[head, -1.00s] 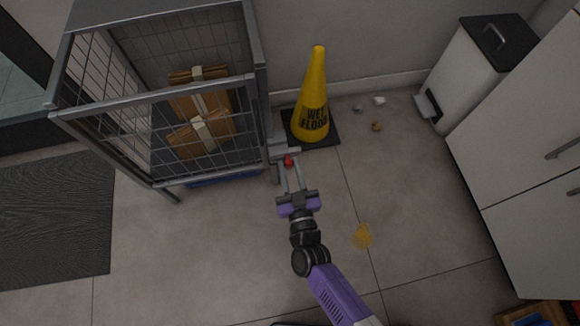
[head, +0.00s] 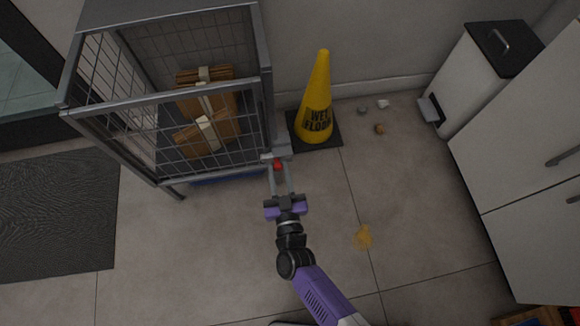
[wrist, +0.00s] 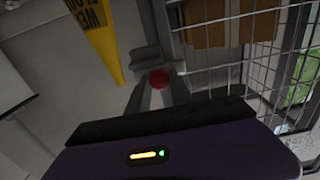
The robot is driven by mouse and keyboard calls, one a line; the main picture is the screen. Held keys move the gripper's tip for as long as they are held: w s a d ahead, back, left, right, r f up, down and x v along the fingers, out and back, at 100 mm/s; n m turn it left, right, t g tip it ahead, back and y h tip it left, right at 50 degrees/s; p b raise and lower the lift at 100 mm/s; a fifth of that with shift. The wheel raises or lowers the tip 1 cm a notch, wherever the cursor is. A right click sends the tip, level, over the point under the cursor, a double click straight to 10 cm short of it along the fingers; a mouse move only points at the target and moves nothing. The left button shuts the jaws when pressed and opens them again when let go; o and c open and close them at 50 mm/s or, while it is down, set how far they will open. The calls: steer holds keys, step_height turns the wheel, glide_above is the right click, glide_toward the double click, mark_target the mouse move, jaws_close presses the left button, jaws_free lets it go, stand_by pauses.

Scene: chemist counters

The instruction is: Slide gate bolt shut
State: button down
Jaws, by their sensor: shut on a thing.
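The wire cage (head: 166,95) with grey metal frame stands at the upper left in the head view, its mesh gate facing the front. The bolt's red knob (head: 278,165) is at the cage's front right corner, between the fingertips of my gripper (head: 279,170). My gripper is shut on the knob. In the wrist view the red knob (wrist: 160,78) sits between the two grey fingertips, just below a grey bracket (wrist: 146,56). The bolt's bar is mostly hidden, and I cannot tell how far it sits in its bracket.
A yellow wet-floor cone (head: 318,105) on a dark base stands close right of the cage corner. Tied brown packages (head: 206,108) are inside the cage. A white bin (head: 468,75) and cabinets (head: 520,150) stand right. The floor in front is mostly clear, with a yellow stain (head: 363,237).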

steer(key=shift+s+a, duration=0.15)
steer(key=shift+a, duration=0.2)
steer(key=c, duration=1.2)
jaws_free()
steer(key=shift+o, duration=0.2)
steer(key=p+v, duration=0.3)
steer(key=v, duration=0.4)
steer(key=shift+s, duration=0.4)
steer(key=shift+d, duration=0.1)
